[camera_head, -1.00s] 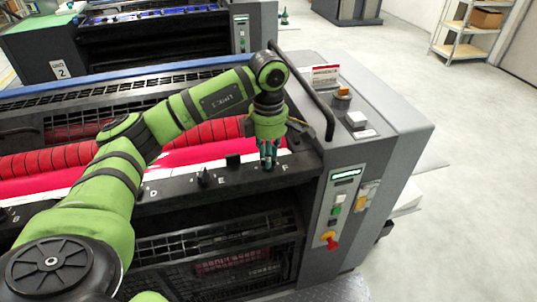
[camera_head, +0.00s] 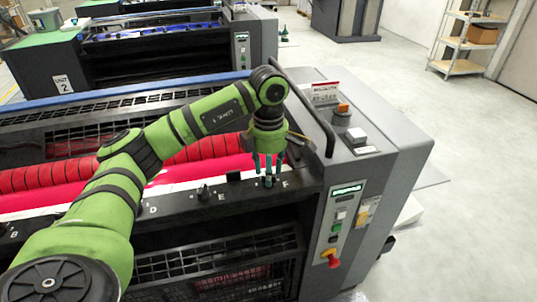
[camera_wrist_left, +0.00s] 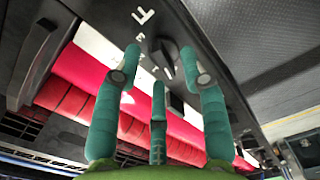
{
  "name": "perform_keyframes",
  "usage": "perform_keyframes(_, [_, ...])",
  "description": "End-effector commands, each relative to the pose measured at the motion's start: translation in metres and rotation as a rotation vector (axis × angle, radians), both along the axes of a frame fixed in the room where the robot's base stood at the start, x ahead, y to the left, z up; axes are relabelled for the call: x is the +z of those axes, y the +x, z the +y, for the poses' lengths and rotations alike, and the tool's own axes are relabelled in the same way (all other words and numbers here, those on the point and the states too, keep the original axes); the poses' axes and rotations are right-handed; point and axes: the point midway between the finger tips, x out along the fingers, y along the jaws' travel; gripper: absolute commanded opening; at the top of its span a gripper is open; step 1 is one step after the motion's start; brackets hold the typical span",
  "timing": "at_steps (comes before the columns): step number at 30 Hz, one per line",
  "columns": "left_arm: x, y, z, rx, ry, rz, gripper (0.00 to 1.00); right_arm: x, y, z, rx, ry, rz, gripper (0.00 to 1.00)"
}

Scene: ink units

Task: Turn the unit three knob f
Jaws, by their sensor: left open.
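Knob F (camera_head: 268,183) is a small black knob on the dark ledge of the near press, beside the white letter F. My left gripper (camera_head: 268,168) points down just above it with its teal fingers spread. In the left wrist view, knob F (camera_wrist_left: 166,51) shows between the tips of the open left gripper (camera_wrist_left: 160,56), with the printed F close by. The fingers are around or just over the knob; I cannot tell whether they touch it. My right gripper is not in view.
Knob E (camera_head: 203,193) stands to the left on the same ledge (camera_head: 160,208). A red roller (camera_head: 190,172) runs behind it. A curved black handle (camera_head: 318,122) rises close to the right of my gripper. The control panel (camera_head: 340,225) has buttons and a red-yellow switch.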

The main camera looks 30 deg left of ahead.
Motion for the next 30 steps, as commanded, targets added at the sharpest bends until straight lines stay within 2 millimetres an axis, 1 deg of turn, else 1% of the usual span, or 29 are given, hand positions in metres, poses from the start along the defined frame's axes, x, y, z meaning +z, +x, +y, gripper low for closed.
perform_keyframes(5, [0.032,0.001,0.000,0.000,-0.002,-0.008,0.42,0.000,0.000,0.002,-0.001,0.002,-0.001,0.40])
perform_keyframes(10, [0.074,0.001,0.000,0.001,-0.002,-0.009,0.42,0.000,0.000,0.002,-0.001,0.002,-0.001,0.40])
perform_keyframes(15, [0.097,0.001,0.001,0.003,0.001,-0.007,0.42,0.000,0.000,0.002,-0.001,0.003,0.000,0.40])
perform_keyframes(21, [0.112,0.000,0.000,0.002,-0.001,-0.004,0.42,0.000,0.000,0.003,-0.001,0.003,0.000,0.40])
perform_keyframes(30, [0.115,0.000,0.000,0.002,0.000,-0.003,0.42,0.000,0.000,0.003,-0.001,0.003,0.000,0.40])
